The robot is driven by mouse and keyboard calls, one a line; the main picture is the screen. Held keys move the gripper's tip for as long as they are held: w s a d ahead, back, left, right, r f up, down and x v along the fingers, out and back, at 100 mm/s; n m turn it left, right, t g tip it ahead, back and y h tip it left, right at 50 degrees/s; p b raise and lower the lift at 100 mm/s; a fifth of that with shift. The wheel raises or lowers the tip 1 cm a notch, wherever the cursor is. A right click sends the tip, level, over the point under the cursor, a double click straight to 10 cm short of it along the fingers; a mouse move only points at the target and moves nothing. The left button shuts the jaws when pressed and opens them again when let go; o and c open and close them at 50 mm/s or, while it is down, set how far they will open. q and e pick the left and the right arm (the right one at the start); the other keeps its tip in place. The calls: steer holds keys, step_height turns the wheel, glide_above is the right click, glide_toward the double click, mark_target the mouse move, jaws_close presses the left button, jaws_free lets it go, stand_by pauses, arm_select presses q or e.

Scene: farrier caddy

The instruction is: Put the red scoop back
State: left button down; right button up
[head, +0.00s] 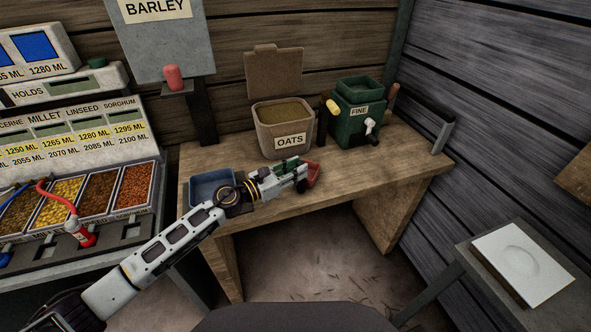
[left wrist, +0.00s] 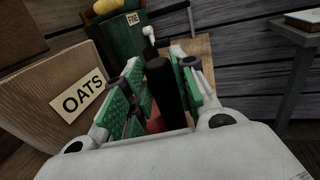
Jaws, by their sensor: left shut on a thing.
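My left gripper (head: 296,171) is over the wooden bench, in front of the oats bin. It is shut on the red scoop (head: 314,174), whose red part sticks out beyond the fingertips. In the left wrist view, a black handle (left wrist: 162,88) stands between the green-padded fingers of my gripper (left wrist: 155,92), with a little red (left wrist: 154,122) showing low behind them. Most of the scoop is hidden by the fingers. My right gripper is not in view.
The oats bin (head: 284,137) has its lid up. A green grinder (head: 354,118) marked FINE stands to its right. A blue tray (head: 209,184) lies left on the bench (head: 381,172). Seed bins with a red-ended hose (head: 81,236) are at the left.

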arm_select(q)
steer(key=shift+f+b, duration=0.35)
stand_by(0.5)
steer(key=c, duration=1.1)
jaws_free()
steer(key=shift+o, duration=0.2)
steer(key=shift+a, duration=0.1)
steer(key=v, duration=1.1)
steer(key=shift+s+a, duration=0.25)
steer(key=shift+a, duration=0.1)
